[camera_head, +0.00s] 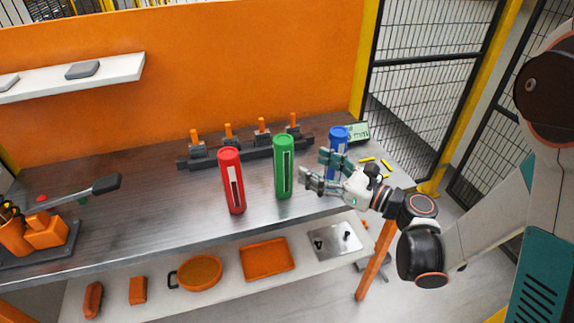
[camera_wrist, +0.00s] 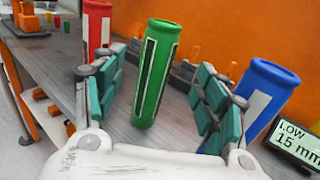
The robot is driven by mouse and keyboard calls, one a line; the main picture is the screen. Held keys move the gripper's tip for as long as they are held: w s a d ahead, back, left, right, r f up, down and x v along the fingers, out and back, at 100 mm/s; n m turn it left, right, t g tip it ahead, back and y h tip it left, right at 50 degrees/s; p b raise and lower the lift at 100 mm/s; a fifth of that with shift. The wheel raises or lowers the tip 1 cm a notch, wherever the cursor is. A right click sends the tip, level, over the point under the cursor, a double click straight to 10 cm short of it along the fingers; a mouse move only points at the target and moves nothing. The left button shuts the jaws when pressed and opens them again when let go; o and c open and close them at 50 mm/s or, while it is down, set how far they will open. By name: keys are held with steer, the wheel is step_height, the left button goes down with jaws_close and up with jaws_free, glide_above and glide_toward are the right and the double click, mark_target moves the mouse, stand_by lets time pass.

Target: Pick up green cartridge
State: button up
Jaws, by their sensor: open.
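The green cartridge (camera_head: 284,166) stands upright on the grey metal bench, between the red cartridge (camera_head: 232,181) on its left and the blue cartridge (camera_head: 338,142) on its right. My gripper (camera_head: 318,169) is open and empty, just right of the green cartridge and in front of the blue one, which it partly hides. In the wrist view the green cartridge (camera_wrist: 157,75) shows ahead between the two teal-padded fingers of my gripper (camera_wrist: 157,100), apart from both. The blue cartridge (camera_wrist: 262,95) is partly behind the right finger.
A dark rack (camera_head: 250,152) with several orange-topped pieces stands behind the cartridges. The red cartridge (camera_wrist: 97,25) stands near the left finger. A small display (camera_wrist: 297,143) reading "LOW 15 mm" sits at the right. A lower shelf (camera_head: 222,268) holds orange items.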

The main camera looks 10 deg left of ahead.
mark_target(291, 156)
steer(key=b+x, duration=0.1)
steer(key=x, duration=0.4)
steer(key=shift+a+f, duration=0.1)
steer(key=shift+a, duration=0.05)
steer(key=b+x, duration=0.1)
steer(key=x, duration=0.4)
steer(key=shift+a+f+b, duration=0.1)
steer(key=shift+f+b, duration=0.1)
steer(key=shift+b, duration=0.2)
steer(key=shift+r, duration=0.1)
jaws_close()
